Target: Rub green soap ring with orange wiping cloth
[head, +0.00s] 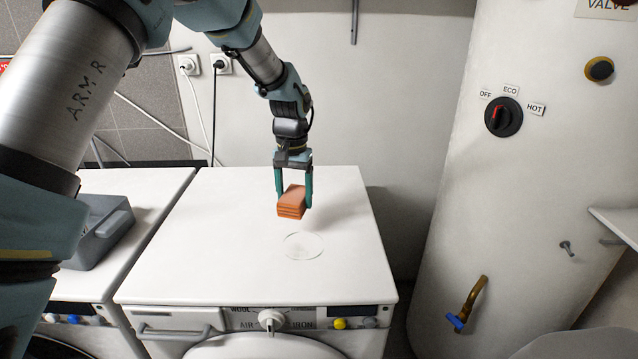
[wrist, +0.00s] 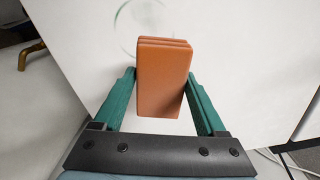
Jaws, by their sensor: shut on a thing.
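The orange wiping cloth (head: 291,203) is a folded, layered block held between the green fingers of my gripper (head: 293,190). In the wrist view the cloth (wrist: 164,75) sits between both fingertips (wrist: 163,82), and my gripper is shut on it. The green soap ring (head: 303,246) is a faint, thin ring on the white machine top, in front of the cloth in the head view. In the wrist view the ring (wrist: 150,25) shows beyond the cloth, which hides part of it. The cloth appears to be above the top, apart from the ring.
The white machine top (head: 220,230) is otherwise clear around the ring. A grey container (head: 98,232) stands on the neighbouring machine at left. A white tank (head: 530,190) with a dial and a brass tap (head: 470,303) stands at right. The wall is behind.

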